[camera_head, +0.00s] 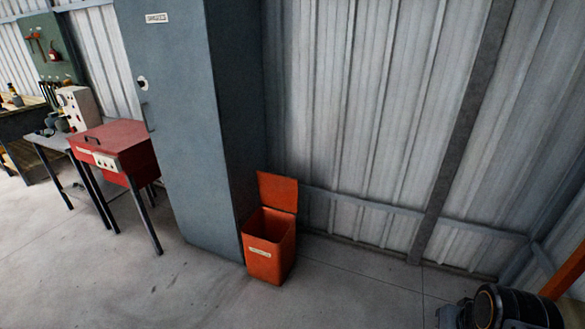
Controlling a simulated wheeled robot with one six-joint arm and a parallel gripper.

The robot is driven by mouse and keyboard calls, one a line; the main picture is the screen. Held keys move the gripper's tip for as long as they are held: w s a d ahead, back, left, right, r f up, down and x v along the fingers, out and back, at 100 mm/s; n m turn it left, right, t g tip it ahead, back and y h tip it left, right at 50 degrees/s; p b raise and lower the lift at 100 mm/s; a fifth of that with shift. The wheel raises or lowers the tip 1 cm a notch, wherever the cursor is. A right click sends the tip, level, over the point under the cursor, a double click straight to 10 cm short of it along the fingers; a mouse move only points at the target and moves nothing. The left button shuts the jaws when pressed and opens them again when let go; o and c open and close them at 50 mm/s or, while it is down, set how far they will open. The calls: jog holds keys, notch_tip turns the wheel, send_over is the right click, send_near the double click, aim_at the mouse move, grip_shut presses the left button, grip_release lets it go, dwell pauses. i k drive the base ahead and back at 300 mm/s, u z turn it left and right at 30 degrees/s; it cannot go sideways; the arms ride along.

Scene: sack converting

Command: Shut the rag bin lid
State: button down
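The rag bin (268,258) is an orange-red box with a pale label on its front. It stands on the floor against the right side of the tall grey cabinet. Its lid (278,191) is open and stands up at the back edge, leaning near the wall. The bin's inside looks dark, and I cannot make out any contents. My arm shows partly at the lower right, well apart from the bin. I cannot identify my gripper's fingers in this view.
The tall grey cabinet (182,120) stands directly left of the bin. A red box (117,148) on a legged stand is further left. A corrugated metal wall (350,110) with a low rail is behind. The concrete floor (215,300) in front is clear.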

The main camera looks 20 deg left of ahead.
aim_at(279, 191)
jog(key=u, duration=0.05)
jog(key=i, duration=1.85)
jog(key=u, duration=1.25)
jog(key=i, duration=1.45)
jog(key=u, duration=0.95)
